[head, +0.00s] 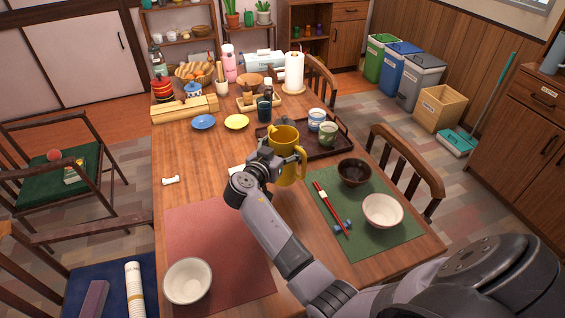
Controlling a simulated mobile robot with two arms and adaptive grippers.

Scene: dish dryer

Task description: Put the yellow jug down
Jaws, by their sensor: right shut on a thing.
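The yellow jug (285,150) is upright near the middle of the wooden table, by the near left end of the dark tray. Its handle is on the right side. My right gripper (270,163) is at the jug's near left side and is shut on it. The gripper and wrist hide part of the jug's lower left side, and I cannot tell whether its base touches the table. My left gripper is not in the head view.
The dark tray (338,150) holds cups. A dark bowl (354,172) and a white bowl (383,211) stand on the green mat (375,243). Another white bowl (188,281) is on the red mat (215,235).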

